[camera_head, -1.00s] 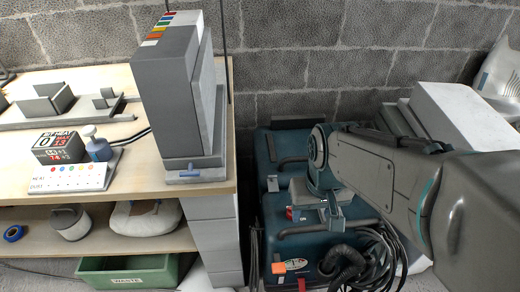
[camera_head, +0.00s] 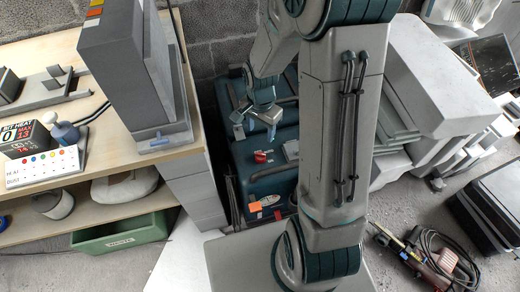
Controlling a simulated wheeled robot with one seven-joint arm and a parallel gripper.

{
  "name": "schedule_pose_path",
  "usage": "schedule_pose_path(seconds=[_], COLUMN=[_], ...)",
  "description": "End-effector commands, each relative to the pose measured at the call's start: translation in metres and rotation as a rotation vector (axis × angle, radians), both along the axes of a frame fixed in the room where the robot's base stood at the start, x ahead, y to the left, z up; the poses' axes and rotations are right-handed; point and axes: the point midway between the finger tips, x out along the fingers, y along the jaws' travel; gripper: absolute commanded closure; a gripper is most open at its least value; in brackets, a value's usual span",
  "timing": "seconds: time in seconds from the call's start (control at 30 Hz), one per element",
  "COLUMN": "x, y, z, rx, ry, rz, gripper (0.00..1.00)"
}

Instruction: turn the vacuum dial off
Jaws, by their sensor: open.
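The vacuum is a dark teal boxy unit (camera_head: 240,165) on the floor between the workbench and my arm. A red knob (camera_head: 262,156), which looks like its dial, sits on top of the unit. The knob's exact setting is too small to read. My gripper (camera_head: 256,127) is open and empty above the unit, just behind the red knob in the picture. It looks apart from the knob, though the height between them is hard to judge. My arm hides the unit's right part.
An orange piece (camera_head: 255,207) shows at the unit's front. The wooden workbench (camera_head: 178,152) with a tall grey box (camera_head: 122,70) stands close at left. A green bin (camera_head: 120,234) is below it. Grey blocks (camera_head: 435,80) and a corded tool (camera_head: 435,262) lie at right.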

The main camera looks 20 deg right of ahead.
Motion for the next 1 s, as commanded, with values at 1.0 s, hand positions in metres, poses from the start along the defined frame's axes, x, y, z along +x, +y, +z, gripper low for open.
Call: schedule_pose_path(seconds=[1.0], x=[-0.001], y=[0.000], z=[-0.133], rx=[0.000], ry=[0.000], rz=[0.001], gripper=[0.45])
